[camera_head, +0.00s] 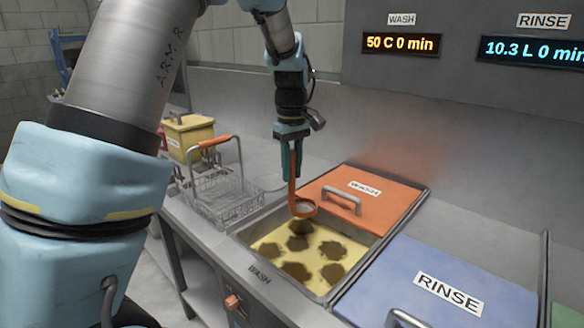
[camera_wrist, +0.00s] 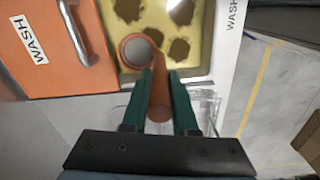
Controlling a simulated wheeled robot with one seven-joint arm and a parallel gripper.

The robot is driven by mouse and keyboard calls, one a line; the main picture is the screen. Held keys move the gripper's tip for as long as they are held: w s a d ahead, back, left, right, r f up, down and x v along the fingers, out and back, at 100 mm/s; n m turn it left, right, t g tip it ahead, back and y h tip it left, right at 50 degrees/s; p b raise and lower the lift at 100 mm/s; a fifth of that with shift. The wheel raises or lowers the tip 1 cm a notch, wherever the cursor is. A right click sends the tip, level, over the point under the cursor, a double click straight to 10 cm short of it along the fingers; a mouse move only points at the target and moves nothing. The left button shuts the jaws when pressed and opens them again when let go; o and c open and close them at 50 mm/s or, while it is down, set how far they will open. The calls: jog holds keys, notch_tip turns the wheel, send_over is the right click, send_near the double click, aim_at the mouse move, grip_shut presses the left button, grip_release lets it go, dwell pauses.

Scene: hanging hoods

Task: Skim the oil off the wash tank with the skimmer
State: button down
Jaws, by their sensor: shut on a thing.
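My gripper (camera_head: 291,158) is shut on the orange handle of the skimmer (camera_head: 304,206), which hangs down with its round ring-shaped head over the wash tank. In the wrist view my gripper (camera_wrist: 160,80) has its green fingers on either side of the handle, and the skimmer (camera_wrist: 137,51) shows its head with a grey mesh disc. The wash tank (camera_head: 240,241) is open at its near-left part and holds yellow liquid with several dark brown oil patches (camera_head: 299,272). The head is above the far end of the liquid; whether it touches cannot be told.
The orange WASH lid (camera_head: 383,205) covers the tank's far-right part. A blue RINSE lid (camera_head: 425,270) lies right of it. A wire basket (camera_head: 222,197) with an orange handle stands left of the tank, a yellow box (camera_head: 190,134) behind it. Displays (camera_head: 401,43) hang above.

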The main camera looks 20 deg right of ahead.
aim_at(292, 205)
jog(key=shift+f+b, duration=0.35)
jog(key=shift+f, duration=0.35)
jog(key=shift+f+b, duration=2.8)
jog(key=shift+f, duration=2.75)
